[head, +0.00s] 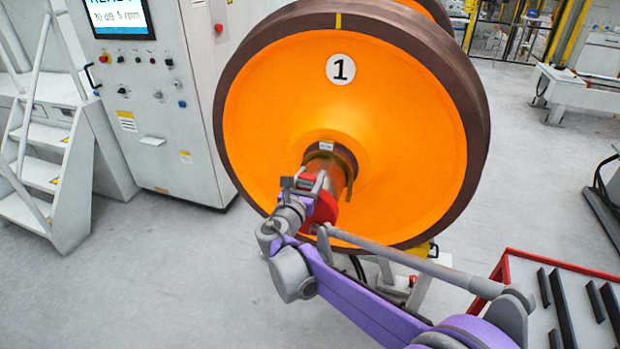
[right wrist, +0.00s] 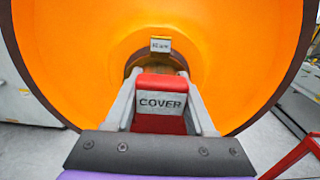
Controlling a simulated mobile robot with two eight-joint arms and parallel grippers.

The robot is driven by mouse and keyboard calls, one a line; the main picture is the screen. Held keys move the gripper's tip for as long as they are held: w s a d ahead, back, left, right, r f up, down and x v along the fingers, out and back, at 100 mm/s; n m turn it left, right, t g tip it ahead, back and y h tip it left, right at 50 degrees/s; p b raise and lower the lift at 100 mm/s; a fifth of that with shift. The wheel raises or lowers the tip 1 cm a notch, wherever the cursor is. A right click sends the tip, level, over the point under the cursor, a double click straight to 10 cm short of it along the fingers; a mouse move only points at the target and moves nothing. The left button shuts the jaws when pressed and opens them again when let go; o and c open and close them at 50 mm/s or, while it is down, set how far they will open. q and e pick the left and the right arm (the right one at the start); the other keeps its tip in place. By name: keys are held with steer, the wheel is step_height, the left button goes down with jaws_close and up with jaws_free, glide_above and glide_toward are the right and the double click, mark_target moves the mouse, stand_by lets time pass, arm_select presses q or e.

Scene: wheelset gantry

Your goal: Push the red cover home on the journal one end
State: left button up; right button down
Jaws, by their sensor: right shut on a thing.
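My right gripper (head: 306,186) is at the journal (head: 335,168), which sticks out from the hub of the orange wheel (head: 400,120) marked 1. It is shut on the red cover (head: 322,207), which shows partly behind the gripper at the journal's outer end. In the right wrist view the red cover (right wrist: 162,83), labelled COVER, sits between the two grey fingers, in line with the journal. The cover hides most of the journal there, so I cannot tell how far on it sits. My left gripper is not in view.
A grey control cabinet (head: 150,120) with a screen stands behind left, beside white steps (head: 45,175). A red-edged tray (head: 540,262) with dark bars is at the lower right. A white bench (head: 580,90) stands at the back right. Floor at the lower left is clear.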

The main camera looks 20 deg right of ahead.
steer(key=shift+w+d, duration=0.4)
steer(key=shift+w, duration=0.15)
steer(key=shift+c, duration=0.8)
jaws_free()
steer(key=shift+s, duration=0.1)
steer(key=b+v, duration=0.1)
steer(key=v, duration=0.9)
steer(key=shift+s+a, duration=0.3)
